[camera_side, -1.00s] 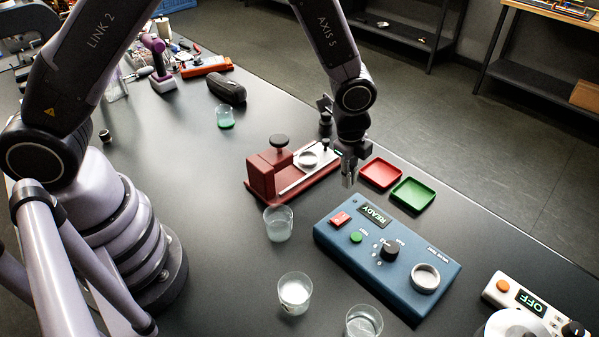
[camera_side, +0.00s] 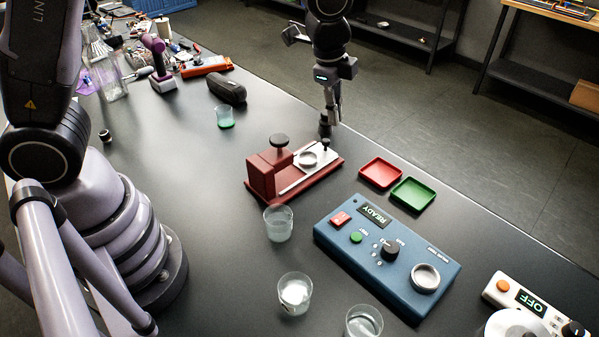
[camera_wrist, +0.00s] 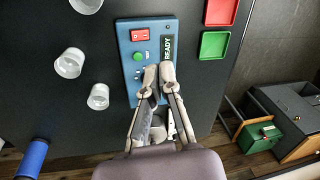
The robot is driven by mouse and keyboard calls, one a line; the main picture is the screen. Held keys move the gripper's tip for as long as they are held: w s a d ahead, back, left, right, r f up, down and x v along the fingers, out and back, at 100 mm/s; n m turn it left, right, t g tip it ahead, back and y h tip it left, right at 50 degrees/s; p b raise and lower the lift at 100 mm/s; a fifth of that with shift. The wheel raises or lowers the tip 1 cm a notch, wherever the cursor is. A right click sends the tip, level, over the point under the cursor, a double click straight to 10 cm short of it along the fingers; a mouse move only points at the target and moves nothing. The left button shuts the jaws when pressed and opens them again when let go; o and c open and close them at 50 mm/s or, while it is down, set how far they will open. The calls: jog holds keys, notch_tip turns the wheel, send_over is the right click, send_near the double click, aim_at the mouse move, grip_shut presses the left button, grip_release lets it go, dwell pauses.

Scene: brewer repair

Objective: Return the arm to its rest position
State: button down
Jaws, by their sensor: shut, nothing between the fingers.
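My gripper (camera_side: 335,112) is raised above the far side of the red fixture (camera_side: 262,178) in the side view. Its fingers are shut with nothing between them. In the wrist view the closed fingertips (camera_wrist: 159,72) appear in front of the blue control box (camera_wrist: 132,42) and hide part of it. My arm is lifted, and its upper part is cut off by the top edge of the side view.
The blue box (camera_side: 340,240) reads READY. A red tray (camera_side: 366,180) and a green tray (camera_side: 399,203) lie beyond it. Several glass beakers (camera_side: 278,235) stand on the near side. A dark case (camera_side: 228,90) lies farther back. An appliance (camera_side: 505,285) reads OFF.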

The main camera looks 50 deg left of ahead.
jog(key=s+a+r+n+t, duration=0.2)
jog(key=s+a+r+n, duration=0.6)
jog(key=r, duration=0.3)
jog(key=s+a+r+n, duration=0.2)
jog(key=s+a+n, duration=0.1)
jog(key=s, duration=0.4)
jog(key=s+a+r+n+t, duration=0.1)
jog(key=s+a+r+n, duration=0.1)
jog(key=s+a+n, duration=0.2)
jog(key=s, duration=0.3)
jog(key=shift+s+a+t, duration=0.15)
jog(key=shift+s+t, duration=0.15)
jog(key=shift+w, duration=0.1)
